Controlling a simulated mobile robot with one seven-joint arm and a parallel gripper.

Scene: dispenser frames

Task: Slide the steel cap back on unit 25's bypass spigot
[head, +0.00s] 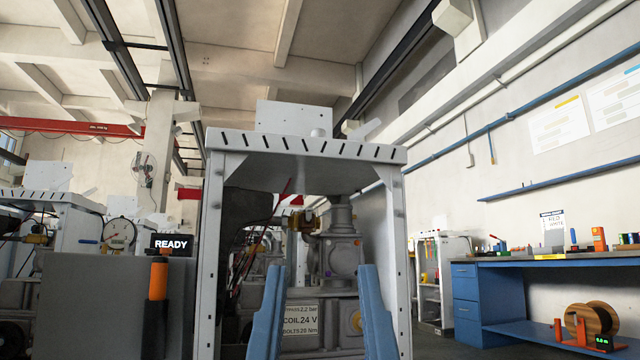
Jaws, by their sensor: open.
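A white metal frame with a slotted top (305,147) stands straight ahead, with grey valve bodies and pipework (340,255) inside it. A plate (300,319) on the pipework mentions COIL 24 V; I see no number 25. A round brass-coloured part (355,320) shows low on the right of the pipework. I cannot make out the steel cap or tell which part is the bypass spigot. My gripper (321,268) shows as two blue fingers, wide apart, in front of the frame's lower part. Nothing shows held between them. They hide some of the lower pipework.
A grey cabinet (100,305) with a READY display (171,244) and an orange cylinder (158,280) stands at left. A blue bench (560,262) with small items is at right, a cable reel (592,320) below it. Floor (440,345) shows between frame and bench.

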